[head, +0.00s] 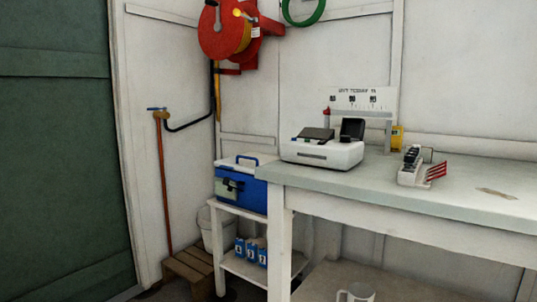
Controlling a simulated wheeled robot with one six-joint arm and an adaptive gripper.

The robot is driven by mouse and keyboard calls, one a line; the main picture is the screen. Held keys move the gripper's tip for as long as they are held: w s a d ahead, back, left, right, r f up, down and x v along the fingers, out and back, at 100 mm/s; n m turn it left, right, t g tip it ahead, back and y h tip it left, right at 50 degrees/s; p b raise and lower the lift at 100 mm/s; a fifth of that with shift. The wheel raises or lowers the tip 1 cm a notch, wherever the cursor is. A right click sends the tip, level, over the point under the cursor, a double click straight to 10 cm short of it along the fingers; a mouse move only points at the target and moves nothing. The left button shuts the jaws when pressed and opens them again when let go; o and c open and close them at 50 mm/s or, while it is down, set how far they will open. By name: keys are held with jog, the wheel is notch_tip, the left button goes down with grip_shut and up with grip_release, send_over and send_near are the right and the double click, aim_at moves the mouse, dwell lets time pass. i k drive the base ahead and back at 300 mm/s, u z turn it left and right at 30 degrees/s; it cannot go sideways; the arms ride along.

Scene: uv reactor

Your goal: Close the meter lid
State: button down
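The meter (322,155) is a white, rounded box on the left end of the workbench. Its dark lid (352,128) appears to stand raised at the right of its top. A flat, tilted dark panel (314,133) is at the left of its top. The well beneath the lid is too small to make out. My gripper is not in view.
The pale workbench (455,196) runs to the right, with a small rack (411,166) on it. A sign board (362,101) stands behind the meter. A blue-and-white cooler (243,182) sits on a lower stand to the left. The bench front between meter and rack is clear.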

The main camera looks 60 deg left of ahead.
aim_at(354, 126)
jog(key=u, duration=1.75)
jog(key=k, duration=0.5)
jog(key=u, duration=1)
jog(key=i, duration=2.35)
jog(key=z, duration=0.5)
